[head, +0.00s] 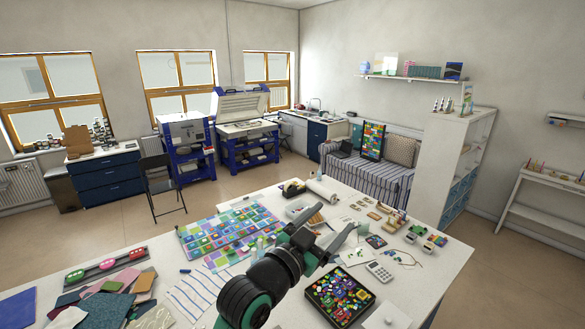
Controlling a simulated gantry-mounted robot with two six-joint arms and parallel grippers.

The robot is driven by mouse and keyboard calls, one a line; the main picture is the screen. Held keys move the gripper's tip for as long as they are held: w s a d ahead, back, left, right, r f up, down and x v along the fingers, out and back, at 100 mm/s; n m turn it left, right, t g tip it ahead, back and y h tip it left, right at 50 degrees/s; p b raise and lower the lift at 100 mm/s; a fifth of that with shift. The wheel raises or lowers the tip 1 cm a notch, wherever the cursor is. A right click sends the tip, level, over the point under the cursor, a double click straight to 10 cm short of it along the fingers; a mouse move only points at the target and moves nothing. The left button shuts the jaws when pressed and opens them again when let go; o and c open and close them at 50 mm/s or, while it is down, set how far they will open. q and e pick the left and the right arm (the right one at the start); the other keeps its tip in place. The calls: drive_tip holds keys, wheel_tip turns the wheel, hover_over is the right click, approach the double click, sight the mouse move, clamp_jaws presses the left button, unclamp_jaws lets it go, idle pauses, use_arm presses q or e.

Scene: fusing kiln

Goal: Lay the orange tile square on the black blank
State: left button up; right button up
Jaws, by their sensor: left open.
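My left gripper (343,243) is open and empty above the worktable (440,283), with its fingers pointing to the right. I cannot make out the orange tile for certain; many small coloured pieces lie on the table. I cannot pick out the black blank either; my left arm and gripper cover part of the tabletop. My right gripper is not in view.
A black tray (312,291) of colourful glass pieces sits right of my arm. A multicoloured tile panel (228,231) lies left of it. A calculator (380,271) and small tools lie to the right. Coloured sheets (103,305) lie at the lower left.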

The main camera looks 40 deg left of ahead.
use_arm(q)
drive_tip(key=s+d+r+t+h, duration=0.1)
drive_tip(key=s+d+r+t, duration=0.3)
drive_tip(key=s+r, duration=0.6)
drive_tip(key=s+d+r+n+t+h, duration=0.1)
drive_tip(key=s+d+r+t, duration=0.3)
drive_tip(key=s+r, duration=0.6)
wheel_tip(320, 180, up, 5)
drive_tip(key=shift+s+d+f+n+t+h, duration=0.1)
drive_tip(key=shift+s+d+n+t+h, duration=0.2)
drive_tip(key=shift+s+t, duration=0.1)
drive_tip(key=shift+f, duration=0.1)
wheel_tip(320, 180, down, 37)
drive_tip(key=b, duration=3.6)
drive_tip(key=shift+r+b, duration=0.2)
drive_tip(key=shift+b, duration=0.2)
